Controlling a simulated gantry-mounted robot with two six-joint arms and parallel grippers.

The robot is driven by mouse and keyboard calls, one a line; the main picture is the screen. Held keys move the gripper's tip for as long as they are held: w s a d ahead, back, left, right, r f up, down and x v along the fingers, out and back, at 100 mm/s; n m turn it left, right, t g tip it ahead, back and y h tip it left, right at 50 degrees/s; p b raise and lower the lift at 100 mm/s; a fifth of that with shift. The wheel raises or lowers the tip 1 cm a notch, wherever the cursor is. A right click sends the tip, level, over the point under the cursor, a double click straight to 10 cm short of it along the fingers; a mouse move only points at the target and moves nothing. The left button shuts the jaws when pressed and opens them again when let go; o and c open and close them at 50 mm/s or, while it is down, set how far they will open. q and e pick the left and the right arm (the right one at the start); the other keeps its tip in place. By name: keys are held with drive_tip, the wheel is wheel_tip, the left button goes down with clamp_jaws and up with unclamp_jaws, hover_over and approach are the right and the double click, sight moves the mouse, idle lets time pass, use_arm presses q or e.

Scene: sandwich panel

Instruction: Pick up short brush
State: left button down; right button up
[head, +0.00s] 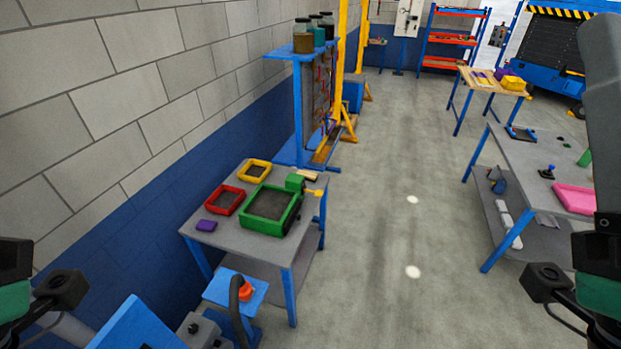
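I cannot single out the short brush for sure. A small tan, wooden-looking piece (307,175) lies at the back right of the grey table (222,237). A yellow piece (314,193) sticks out by the table's right edge, beside a small green block (295,182). Either is too small to identify. Parts of my left and right arms show at the lower left and right edges, well short of the table's tools. The fingers of both grippers are out of sight.
The table bears a green tray (293,213), a red tray (239,205), a yellow tray (267,164) and a purple block (206,226). A blue stand with a red-orange knob (245,291) is in front. Another workbench (541,199) stands right. The floor between is clear.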

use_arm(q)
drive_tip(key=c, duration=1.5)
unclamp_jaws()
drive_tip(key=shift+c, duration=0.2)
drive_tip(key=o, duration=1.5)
